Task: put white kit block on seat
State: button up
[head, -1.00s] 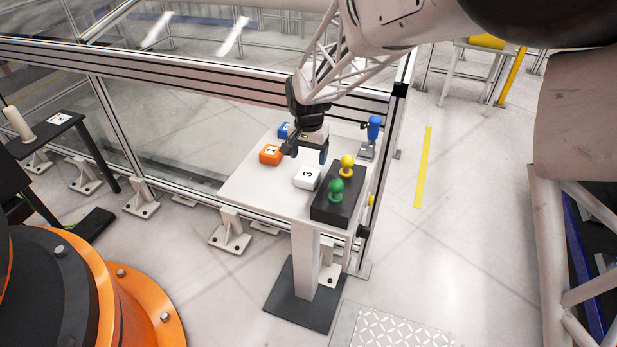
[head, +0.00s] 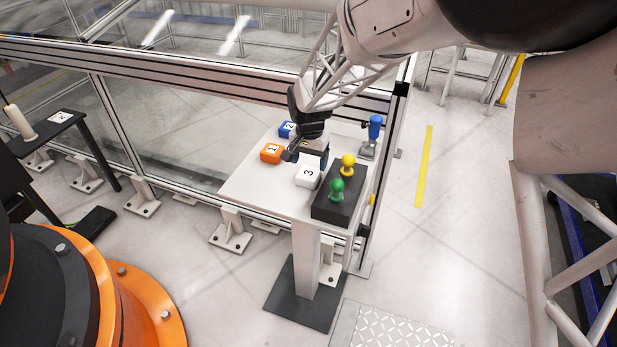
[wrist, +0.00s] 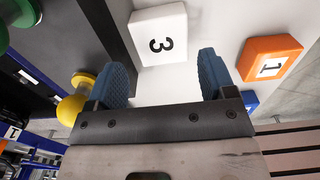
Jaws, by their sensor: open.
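The white block (head: 308,175), marked 3, lies on the white table (head: 255,190), left of a dark block. It also shows in the wrist view (wrist: 160,36), beyond the fingertips. My gripper (head: 307,160) is just behind the white block, low over the table. Its two blue-padded fingers are apart and nothing is between them in the wrist view (wrist: 164,80). The white block looks apart from the fingers. I cannot tell which surface is the seat.
The dark block (head: 325,207) carries a green knob (head: 337,190) and a yellow knob (head: 347,165). An orange block (head: 271,153) and a blue block (head: 287,129) lie left of my gripper. A blue-topped fixture (head: 375,130) stands at the back right. The front-left tabletop is clear.

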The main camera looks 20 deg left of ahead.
aim_at(309, 173)
jog(key=shift+f, duration=0.1)
jog(key=shift+a+f, duration=0.1)
jog(key=shift+f, duration=2.4)
jog(key=shift+c, duration=0.4)
jog(key=c, duration=0.9)
jog(key=shift+r, duration=0.1)
jog(key=shift+s+r, duration=0.1)
jog(key=shift+r, duration=4.85)
